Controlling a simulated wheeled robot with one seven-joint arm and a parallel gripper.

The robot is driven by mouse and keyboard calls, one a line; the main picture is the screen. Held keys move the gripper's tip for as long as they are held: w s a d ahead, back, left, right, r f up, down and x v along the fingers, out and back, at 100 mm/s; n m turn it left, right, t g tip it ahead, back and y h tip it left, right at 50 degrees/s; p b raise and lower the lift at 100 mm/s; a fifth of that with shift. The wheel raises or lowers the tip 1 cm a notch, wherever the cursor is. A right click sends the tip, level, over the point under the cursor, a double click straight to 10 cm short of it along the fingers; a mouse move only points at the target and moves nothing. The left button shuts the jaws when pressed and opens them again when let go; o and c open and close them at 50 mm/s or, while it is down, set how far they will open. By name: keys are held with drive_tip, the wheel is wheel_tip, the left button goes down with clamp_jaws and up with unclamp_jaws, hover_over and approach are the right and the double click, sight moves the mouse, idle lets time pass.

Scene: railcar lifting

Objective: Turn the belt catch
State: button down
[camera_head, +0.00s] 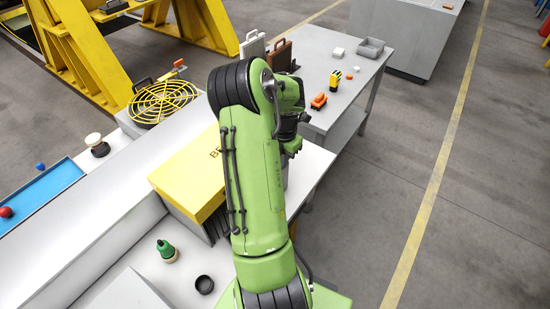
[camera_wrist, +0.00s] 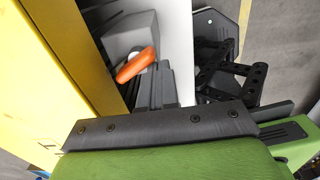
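An orange lever (camera_wrist: 135,65), which looks like the belt catch, sits on a grey housing (camera_wrist: 128,38) beside a yellow cabinet in the wrist view. It lies slanted, with a small white part behind it. In the head view my arm hides the lever. The yellow cabinet (camera_head: 190,176) with partly covered black lettering stands left of my arm. My gripper (camera_head: 291,147) is mostly behind the arm, low over the right end of the white bench. Its black linkage (camera_wrist: 232,75) shows right of the lever, apart from it. The fingertips are not clear, so its opening cannot be told.
A grey table (camera_head: 340,62) behind holds an orange block (camera_head: 319,101), a yellow tool (camera_head: 336,78), a grey tray (camera_head: 370,48) and cases. The floor at right is clear.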

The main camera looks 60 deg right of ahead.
drive_tip(key=shift+s+d, duration=0.15)
drive_tip(key=shift+d, duration=0.05)
drive_tip(key=shift+s+d, duration=0.1)
drive_tip(key=shift+d, duration=0.45)
idle(0.3)
drive_tip(key=shift+d, duration=0.7)
drive_tip(key=shift+w+d, duration=0.2)
drive_tip(key=shift+w, duration=0.05)
drive_tip(key=shift+s, duration=0.15)
